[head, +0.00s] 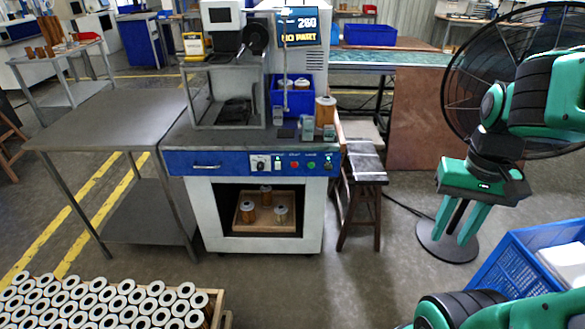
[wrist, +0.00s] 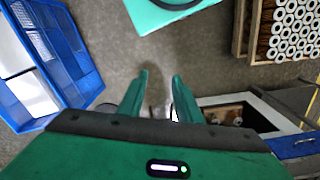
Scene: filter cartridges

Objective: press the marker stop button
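The marking machine (head: 252,150) stands in the middle of the head view, with a blue control panel (head: 225,162) across its front. My gripper (head: 456,238) hangs at the right, well apart from the panel, fingers pointing down. The fingers are apart and empty; they also show in the wrist view (wrist: 161,76). The buttons do not show clearly in the wrist view.
A blue crate (head: 520,262) stands at the lower right. A wooden stool (head: 360,185) is right of the machine, and a black fan (head: 470,80) is behind my arm. A grey table (head: 95,130) stands left. A crate of cartridges (head: 215,300) is in front; floor between is clear.

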